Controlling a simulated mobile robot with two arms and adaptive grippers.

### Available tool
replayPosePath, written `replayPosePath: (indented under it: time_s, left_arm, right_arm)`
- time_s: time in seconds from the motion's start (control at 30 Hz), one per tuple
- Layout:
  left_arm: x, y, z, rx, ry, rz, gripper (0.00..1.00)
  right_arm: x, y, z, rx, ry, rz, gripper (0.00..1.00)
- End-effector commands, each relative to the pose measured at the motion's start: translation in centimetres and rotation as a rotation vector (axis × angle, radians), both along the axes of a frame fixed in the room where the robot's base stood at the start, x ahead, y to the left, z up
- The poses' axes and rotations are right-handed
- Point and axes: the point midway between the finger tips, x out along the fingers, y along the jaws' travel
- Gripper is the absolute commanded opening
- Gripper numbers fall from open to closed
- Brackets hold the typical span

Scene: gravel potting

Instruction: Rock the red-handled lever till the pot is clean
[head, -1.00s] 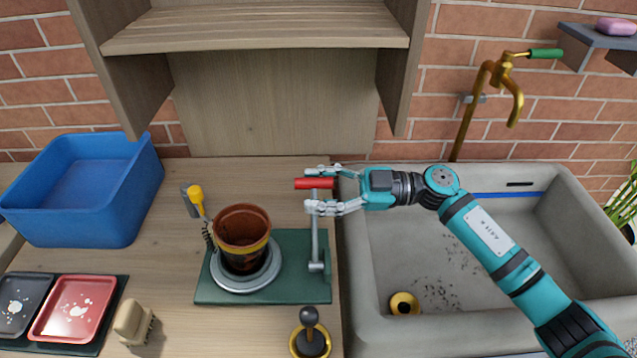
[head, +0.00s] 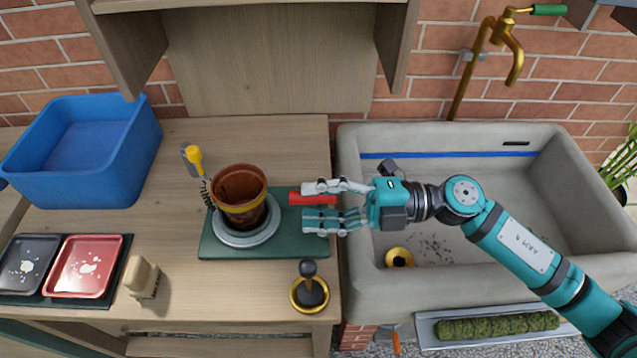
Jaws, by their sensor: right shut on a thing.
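The brown pot (head: 240,188) stands upright on a round grey turntable (head: 240,238) on a green base (head: 268,248). It has a yellow band, and dark dirt shows on its lower wall. The lever's red handle (head: 310,198) is right of the pot, low over the base's right side. My right gripper (head: 322,205) is shut on this handle, with fingers on its far and near sides. The lever's shaft is hidden by the gripper. A brush with a yellow knob (head: 194,156) stands behind the pot at left. My left gripper is out of view.
A blue bin (head: 85,165) and two small trays, one black (head: 28,265) and one red (head: 85,267), are at left. A beige block (head: 143,277) and a black-knobbed tool (head: 309,290) stand near the front edge. The sink (head: 440,300) is at right.

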Motion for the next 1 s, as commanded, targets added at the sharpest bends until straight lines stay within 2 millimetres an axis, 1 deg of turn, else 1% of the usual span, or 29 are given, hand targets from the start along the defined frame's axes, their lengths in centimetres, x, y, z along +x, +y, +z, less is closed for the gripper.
replayPosePath:
  time_s: [0.03, 0.2, 0.4, 0.97, 1.0]
  left_arm:
    - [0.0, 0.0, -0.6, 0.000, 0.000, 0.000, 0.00]
    - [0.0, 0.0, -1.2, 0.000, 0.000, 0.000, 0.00]
    - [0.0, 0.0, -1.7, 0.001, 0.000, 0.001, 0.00]
    - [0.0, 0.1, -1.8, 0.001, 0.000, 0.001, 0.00]
    - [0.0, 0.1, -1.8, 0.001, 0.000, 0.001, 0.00]
  right_arm:
    - [-0.3, -0.2, -0.9, -0.010, -0.037, -0.007, 0.00]
    - [-1.4, -0.2, -1.4, -0.011, -0.133, -0.011, 0.00]
    - [-2.1, -0.2, -1.8, -0.010, -0.202, -0.013, 0.00]
    - [-2.2, -0.3, -1.7, -0.009, -0.238, -0.018, 0.00]
    - [-2.2, -0.3, -1.7, -0.008, -0.238, -0.019, 0.47]
